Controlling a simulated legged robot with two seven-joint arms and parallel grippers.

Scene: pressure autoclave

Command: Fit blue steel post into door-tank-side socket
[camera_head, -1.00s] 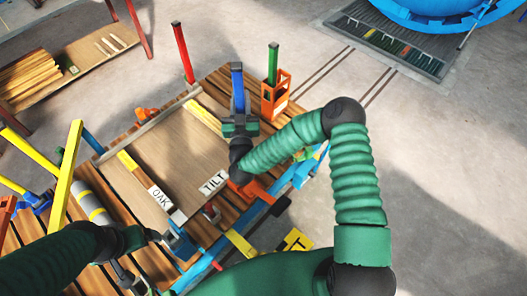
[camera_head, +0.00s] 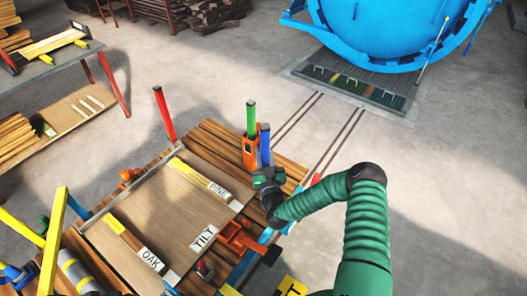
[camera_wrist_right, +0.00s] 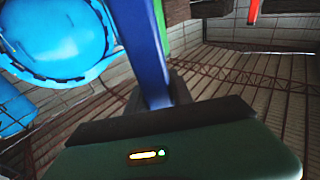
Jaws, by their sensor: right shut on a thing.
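My right gripper (camera_head: 266,180) is shut on the blue steel post (camera_head: 265,146), which stands roughly upright at the right edge of the wooden-topped cart. In the right wrist view, the blue post (camera_wrist_right: 139,48) rises from between the dark jaws (camera_wrist_right: 155,98); its lower end is hidden. In the head view, the big blue tank (camera_head: 385,30) is at the top right, beyond the cart. I cannot make out the door-tank-side socket. My left gripper is not in view.
A green post (camera_head: 251,118) in an orange holder (camera_head: 249,152) is close behind the blue post. A red post (camera_head: 164,113) stands at the cart's far left corner. Labelled boards lie on the cart.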

